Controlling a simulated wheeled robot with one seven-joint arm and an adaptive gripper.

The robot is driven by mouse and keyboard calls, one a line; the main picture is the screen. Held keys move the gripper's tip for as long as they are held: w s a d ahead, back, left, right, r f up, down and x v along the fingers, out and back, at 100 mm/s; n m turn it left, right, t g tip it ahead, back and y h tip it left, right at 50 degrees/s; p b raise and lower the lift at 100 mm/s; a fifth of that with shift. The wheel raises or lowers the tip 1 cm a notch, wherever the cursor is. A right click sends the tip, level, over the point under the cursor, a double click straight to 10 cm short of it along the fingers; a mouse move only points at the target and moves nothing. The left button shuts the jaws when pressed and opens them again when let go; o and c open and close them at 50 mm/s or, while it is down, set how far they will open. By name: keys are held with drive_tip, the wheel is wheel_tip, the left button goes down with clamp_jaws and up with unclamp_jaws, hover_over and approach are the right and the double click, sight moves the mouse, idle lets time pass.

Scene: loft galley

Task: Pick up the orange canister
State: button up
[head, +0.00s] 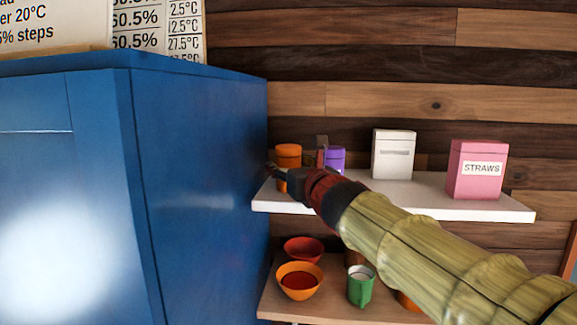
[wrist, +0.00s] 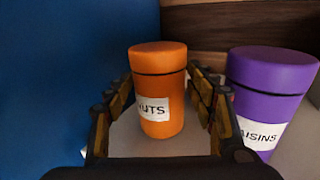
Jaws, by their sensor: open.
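The orange canister (wrist: 158,92) stands upright on the white shelf, with a white label whose visible letters read "UTS". In the head view the orange canister (head: 288,155) is at the shelf's left end, its lower part partly hidden by my gripper. My gripper (wrist: 160,112) is open, with one finger on each side of the canister in the wrist view. I cannot tell whether either finger touches it. In the head view my gripper (head: 278,177) is at the canister's front.
A purple canister (wrist: 265,95), labelled "AISINS" where visible, stands close right of my right finger. A blue cabinet (head: 200,180) is close on the left. A white box (head: 393,155) and a pink straws box (head: 477,170) stand farther right. Bowls (head: 299,281) and a green cup (head: 360,288) are below.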

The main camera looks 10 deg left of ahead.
drive_tip(key=shift+w+a, duration=0.2)
drive_tip(key=shift+w, duration=0.1)
drive_tip(key=shift+s+d, duration=0.1)
drive_tip(key=shift+s, duration=0.1)
drive_tip(key=shift+c, duration=0.2)
drive_tip(key=shift+w, duration=0.15)
drive_tip(key=c, duration=1)
drive_tip(key=shift+r, duration=0.1)
drive_tip(key=shift+c, duration=0.4)
drive_tip(key=shift+r, duration=0.1)
